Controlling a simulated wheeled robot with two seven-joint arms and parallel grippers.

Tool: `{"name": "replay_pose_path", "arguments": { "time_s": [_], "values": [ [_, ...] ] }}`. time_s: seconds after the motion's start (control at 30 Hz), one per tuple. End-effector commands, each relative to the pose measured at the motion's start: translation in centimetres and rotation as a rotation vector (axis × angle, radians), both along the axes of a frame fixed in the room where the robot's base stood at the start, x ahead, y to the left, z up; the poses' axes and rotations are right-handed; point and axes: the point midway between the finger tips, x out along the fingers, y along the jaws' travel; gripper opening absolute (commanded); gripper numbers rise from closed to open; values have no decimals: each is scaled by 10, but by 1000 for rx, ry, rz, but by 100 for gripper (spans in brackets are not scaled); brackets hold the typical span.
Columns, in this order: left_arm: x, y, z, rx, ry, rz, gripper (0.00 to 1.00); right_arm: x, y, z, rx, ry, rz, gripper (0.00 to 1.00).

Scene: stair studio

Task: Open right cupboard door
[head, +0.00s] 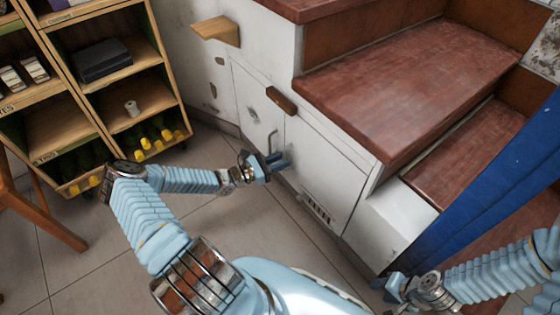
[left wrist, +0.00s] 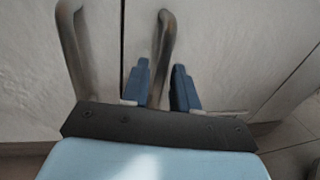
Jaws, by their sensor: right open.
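The right cupboard door (head: 325,172) is a white panel under the red stairs and looks closed. The left cupboard door (head: 256,108) is beside it, with a narrow dark seam between them in the left wrist view. My left gripper (head: 277,162) is at the right door's near-left edge. In the left wrist view its two blue fingers (left wrist: 160,88) are apart, and the right door's curved metal handle (left wrist: 164,45) runs down between them; contact cannot be told. The left door's handle (left wrist: 72,45) stands left of the fingers. My right gripper (head: 396,290) is open, low at the right, away from the doors.
A wooden shelf unit (head: 120,100) with boxes and yellow-capped bottles stands at the left. A dark wooden block (head: 281,100) and a light wooden ledge (head: 217,30) stick out of the white wall. A blue panel (head: 480,190) is at the right. Tiled floor (head: 285,235) before the doors is clear.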

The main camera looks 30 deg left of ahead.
Motion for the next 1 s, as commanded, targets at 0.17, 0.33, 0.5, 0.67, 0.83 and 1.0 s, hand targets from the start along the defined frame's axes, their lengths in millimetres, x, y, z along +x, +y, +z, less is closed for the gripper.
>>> {"name": "replay_pose_path", "arguments": {
  "time_s": [0.17, 0.33, 0.5, 0.67, 0.83, 1.0],
  "values": [
    [0, 0, 0, 0, 0, 0, 0, 0, 0, 0, 0, 0, 0, 43],
    [0, 0, 0, 1, 1, 0, 0, 0, 0, 0, 0, 0, 0, 43],
    [0, 1, 0, 1, 1, 1, 0, 0, 0, 0, 0, 0, 0, 43],
    [-6, 2, 1, 1, 2, 2, 0, 0, 0, 4, -1, -1, 0, 43],
    [-24, 5, 3, 2, 3, 1, 0, 0, -1, 16, -3, -2, -2, 43],
    [-54, 6, 3, 1, 4, -1, 0, 1, -2, 31, -6, -4, -3, 43]
  ]
}}
